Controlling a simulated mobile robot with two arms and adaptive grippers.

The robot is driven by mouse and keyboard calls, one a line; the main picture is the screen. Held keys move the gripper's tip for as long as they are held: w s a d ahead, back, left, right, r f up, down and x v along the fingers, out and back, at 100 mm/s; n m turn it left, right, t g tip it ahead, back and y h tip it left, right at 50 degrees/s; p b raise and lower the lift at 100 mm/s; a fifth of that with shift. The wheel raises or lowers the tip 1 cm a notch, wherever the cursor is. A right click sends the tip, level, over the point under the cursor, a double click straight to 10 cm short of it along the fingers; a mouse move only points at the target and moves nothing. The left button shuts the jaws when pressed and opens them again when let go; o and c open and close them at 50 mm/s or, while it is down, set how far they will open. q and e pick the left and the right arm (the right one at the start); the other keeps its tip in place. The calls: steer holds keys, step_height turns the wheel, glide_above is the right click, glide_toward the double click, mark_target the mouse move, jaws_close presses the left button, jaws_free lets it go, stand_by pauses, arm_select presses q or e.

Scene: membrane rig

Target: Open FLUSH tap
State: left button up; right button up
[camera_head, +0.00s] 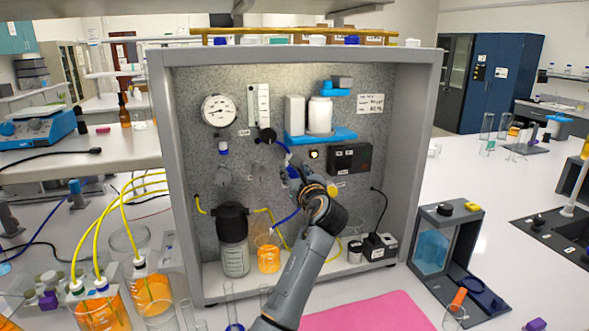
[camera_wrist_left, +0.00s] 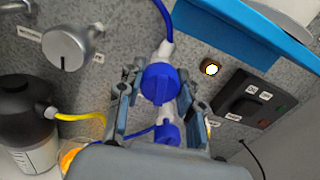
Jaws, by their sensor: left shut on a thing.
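A blue tap (camera_wrist_left: 160,84) with a round, ridged knob is mounted on the speckled back panel of the rig, with a blue tube rising from it. Its label is not readable, so I cannot tell its name from the pictures. My left gripper (camera_head: 293,172) reaches into the rig from the front. In the left wrist view the left gripper (camera_wrist_left: 155,100) has a finger on each side of the blue knob and is shut on it. The fingers and arm hide much of the tap in the head view. My right gripper is not in view.
A grey knob (camera_wrist_left: 68,46) is left of the tap. A blue shelf (camera_head: 322,136) and a dark switch box (camera_head: 350,158) are close by. A black-topped bottle (camera_head: 233,245) and an orange beaker (camera_head: 268,255) stand below. A pink mat (camera_head: 365,314) lies in front.

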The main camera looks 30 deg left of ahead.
arm_select(q)
steer(key=n, duration=0.6)
steer(key=shift+n, duration=0.3)
steer(key=n, duration=0.3)
steer(key=shift+f+n+b, duration=0.1)
steer(key=shift+n+b, duration=0.2)
steer(key=shift+b, duration=0.1)
steer(key=shift+n+b, duration=1)
steer(key=shift+n, duration=1.4)
steer(key=o, duration=1.2)
